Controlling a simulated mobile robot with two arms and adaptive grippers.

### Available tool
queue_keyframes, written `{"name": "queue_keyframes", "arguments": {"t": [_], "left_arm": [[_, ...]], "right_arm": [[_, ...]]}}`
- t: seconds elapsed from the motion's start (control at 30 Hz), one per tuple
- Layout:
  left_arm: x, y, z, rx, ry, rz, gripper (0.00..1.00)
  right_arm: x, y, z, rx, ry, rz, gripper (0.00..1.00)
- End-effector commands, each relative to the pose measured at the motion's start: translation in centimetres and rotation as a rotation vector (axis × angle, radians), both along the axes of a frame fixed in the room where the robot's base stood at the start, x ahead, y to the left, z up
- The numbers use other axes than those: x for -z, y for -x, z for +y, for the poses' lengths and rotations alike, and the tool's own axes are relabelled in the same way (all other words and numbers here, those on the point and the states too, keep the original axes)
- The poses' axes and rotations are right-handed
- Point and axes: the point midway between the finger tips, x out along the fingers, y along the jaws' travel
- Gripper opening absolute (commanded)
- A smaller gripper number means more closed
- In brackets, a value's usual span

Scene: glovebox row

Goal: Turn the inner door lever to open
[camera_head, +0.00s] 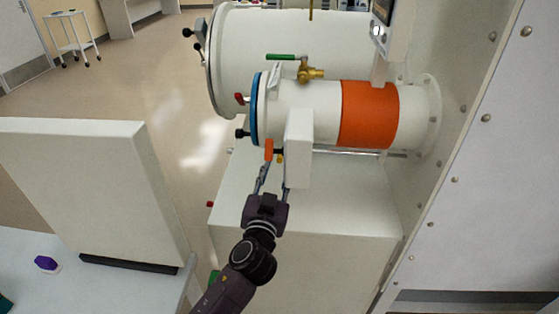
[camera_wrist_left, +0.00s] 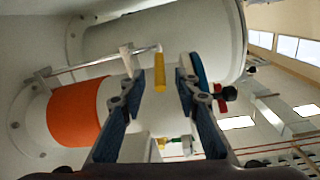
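The yellow lever (camera_wrist_left: 160,72) hangs from a pale rod below the small chamber. In the left wrist view it lies between the two spread fingers of my left gripper (camera_wrist_left: 158,98), with a gap on each side. In the head view my left gripper (camera_head: 275,178) is below the chamber, and a small yellow piece (camera_head: 280,157) shows between its fingers. An orange handle (camera_head: 269,149) is just above the left finger. The right finger's tip is partly hidden by a white block (camera_head: 299,150). My right gripper is not in view.
The small chamber (camera_head: 310,108) has a blue door ring (camera_head: 258,110) and an orange band (camera_head: 368,115). A brass valve (camera_head: 309,72) tops it. A larger chamber (camera_head: 285,35) stands behind. A white cabinet (camera_head: 310,235) is below. A white panel (camera_head: 90,185) stands at left.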

Motion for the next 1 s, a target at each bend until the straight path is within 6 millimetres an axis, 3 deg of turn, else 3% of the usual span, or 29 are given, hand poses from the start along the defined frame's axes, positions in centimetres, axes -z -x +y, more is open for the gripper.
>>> {"name": "queue_keyframes", "arguments": {"t": [0.3, 0.77, 1.0], "left_arm": [[-0.1, -4.2, -0.4, 0.002, 0.001, -0.001, 0.29], [0.0, -5.1, -0.5, 0.003, 0.005, 0.001, 0.29], [0.0, -5.1, -0.5, 0.003, 0.004, 0.001, 0.03]], "right_arm": [[-1.0, -0.1, 0.0, 0.000, 0.000, -0.002, 0.28], [-1.1, -0.1, 0.0, 0.000, 0.000, -0.001, 0.28], [-1.0, 0.1, 0.0, 0.000, 0.000, 0.001, 0.28]]}}
